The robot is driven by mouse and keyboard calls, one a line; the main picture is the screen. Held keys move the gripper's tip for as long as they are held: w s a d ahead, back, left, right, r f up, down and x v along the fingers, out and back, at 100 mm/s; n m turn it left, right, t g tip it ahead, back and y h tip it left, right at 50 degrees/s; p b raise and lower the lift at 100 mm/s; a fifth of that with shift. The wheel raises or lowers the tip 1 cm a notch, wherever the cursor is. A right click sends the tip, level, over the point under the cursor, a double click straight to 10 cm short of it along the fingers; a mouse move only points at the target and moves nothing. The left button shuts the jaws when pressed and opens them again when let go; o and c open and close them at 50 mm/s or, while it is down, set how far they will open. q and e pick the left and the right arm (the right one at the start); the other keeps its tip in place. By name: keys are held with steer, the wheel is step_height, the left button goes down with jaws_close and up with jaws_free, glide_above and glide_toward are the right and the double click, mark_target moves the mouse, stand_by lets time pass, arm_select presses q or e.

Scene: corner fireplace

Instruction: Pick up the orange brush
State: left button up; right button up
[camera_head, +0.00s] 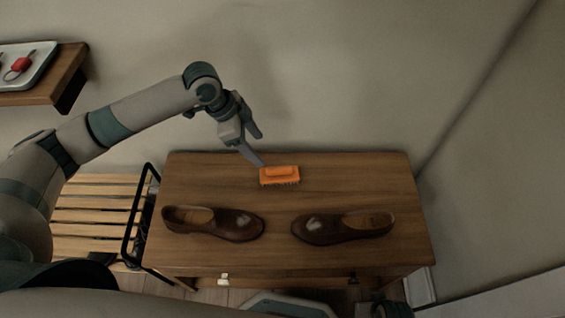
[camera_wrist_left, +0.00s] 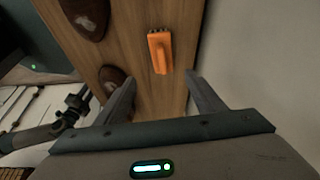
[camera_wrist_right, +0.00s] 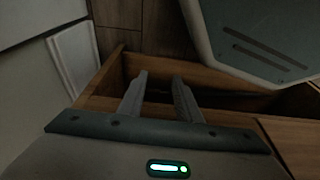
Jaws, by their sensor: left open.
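The orange brush (camera_head: 280,175) lies bristles down near the back edge of the wooden table (camera_head: 330,183). It also shows in the left wrist view (camera_wrist_left: 160,50), just beyond the fingertips. My left gripper (camera_head: 260,150) is open and empty, above and just behind the brush, with one finger reaching close to its upper left corner. I cannot tell whether that finger touches it. In the left wrist view the brush lies ahead of the gap between the fingers (camera_wrist_left: 160,80). My right gripper (camera_wrist_right: 160,76) has its fingers apart with nothing between them, low by the table's front.
Two brown shoes, one left (camera_head: 213,222) and one right (camera_head: 343,227), stand in front of the brush. A slatted wooden bench (camera_head: 95,210) with a black frame adjoins the table's left. The wall rises close behind. A shelf (camera_head: 70,75) with a tray hangs upper left.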

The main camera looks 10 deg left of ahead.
mark_target(277, 167)
arm_select(q)
steer(key=shift+w+r, duration=0.15)
steer(key=shift+w, duration=0.3)
arm_select(e)
steer(key=shift+w, duration=0.45)
arm_select(q)
steer(key=x, duration=1.2)
arm_select(e)
steer(key=shift+w+r, duration=0.1)
steer(key=shift+r, duration=0.5)
